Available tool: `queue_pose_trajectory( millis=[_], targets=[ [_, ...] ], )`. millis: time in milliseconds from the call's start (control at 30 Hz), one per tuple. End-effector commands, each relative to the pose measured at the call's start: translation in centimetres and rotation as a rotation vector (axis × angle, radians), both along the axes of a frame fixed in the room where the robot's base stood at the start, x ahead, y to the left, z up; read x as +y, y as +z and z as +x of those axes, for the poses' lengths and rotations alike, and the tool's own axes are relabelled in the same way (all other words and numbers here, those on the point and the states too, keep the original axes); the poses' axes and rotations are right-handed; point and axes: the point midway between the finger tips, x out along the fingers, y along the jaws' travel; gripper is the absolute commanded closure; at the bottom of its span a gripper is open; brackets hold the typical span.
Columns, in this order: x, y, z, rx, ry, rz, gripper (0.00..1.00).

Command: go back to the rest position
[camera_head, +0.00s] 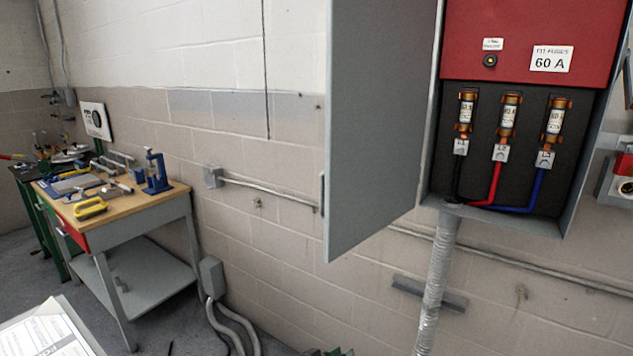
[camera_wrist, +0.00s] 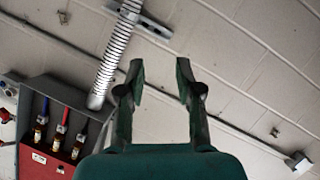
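My gripper (camera_wrist: 158,82) shows in the wrist view, with its two green fingers apart and nothing between them. It is clear of the wall and the fuse box. The head view does not show it. The fuse box (camera_head: 525,40) hangs on the wall at the right of the head view, its grey door (camera_head: 372,120) swung open. Three fuses sit upright in it: left (camera_head: 466,107), middle (camera_head: 509,112) and right (camera_head: 555,120). Black, red and blue wires run below them. The fuse box (camera_wrist: 42,166) also shows at lower left in the wrist view.
A workbench (camera_head: 160,198) with tools and a blue press (camera_head: 156,172) stands at the left. A ribbed conduit (camera_head: 434,285) drops from the fuse box. A thin pipe (camera_head: 268,188) runs along the wall. A paper sheet (camera_head: 45,332) lies at the lower left. Floor before the wall looks mostly free.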

Motion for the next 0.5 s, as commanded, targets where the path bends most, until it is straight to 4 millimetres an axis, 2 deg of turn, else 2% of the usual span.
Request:
queue_pose_trajectory(
  millis=[33, 200, 367, 500],
  targets=[
    [-1.1, -2.3, -1.3, 0.027, 0.027, 0.006, 0.65],
    [-3.8, -8.3, -5.3, 0.1, 0.135, 0.045, 0.65],
    [-6.0, -12.9, -9.8, 0.152, 0.23, 0.087, 0.65],
    [-7.5, -15.9, -14.2, 0.183, 0.309, 0.129, 0.65]
  ],
)
